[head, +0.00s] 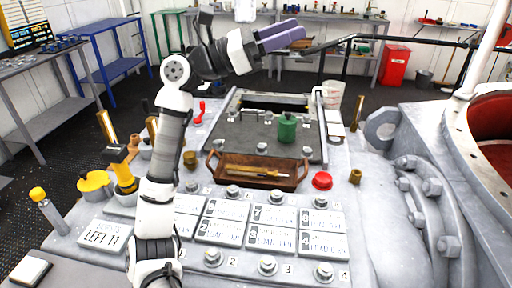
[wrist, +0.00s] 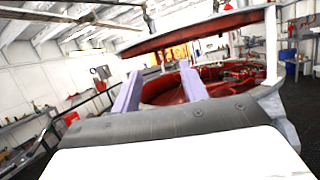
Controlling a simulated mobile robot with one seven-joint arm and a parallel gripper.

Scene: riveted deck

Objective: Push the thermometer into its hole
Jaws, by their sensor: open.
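A thin, yellowish, rod-like thing (head: 262,175) lies flat in a brown wooden tray (head: 230,180) in the middle of the deck in the head view. It may be the thermometer, but it is too small to be sure. I cannot make out which hole belongs to it. My gripper (head: 283,36) is raised high above the back of the deck, pointing right, far from the tray. In the wrist view its two lavender fingers (wrist: 160,88) are apart with nothing between them. The wrist view does not show the tray.
A green pot (head: 287,128) stands on the dark plate behind the tray. A red knob (head: 322,181) is right of the tray. Brass tubes (head: 105,126) and yellow fittings (head: 95,183) stand at left. A large bolted flange (head: 425,190) fills the right side.

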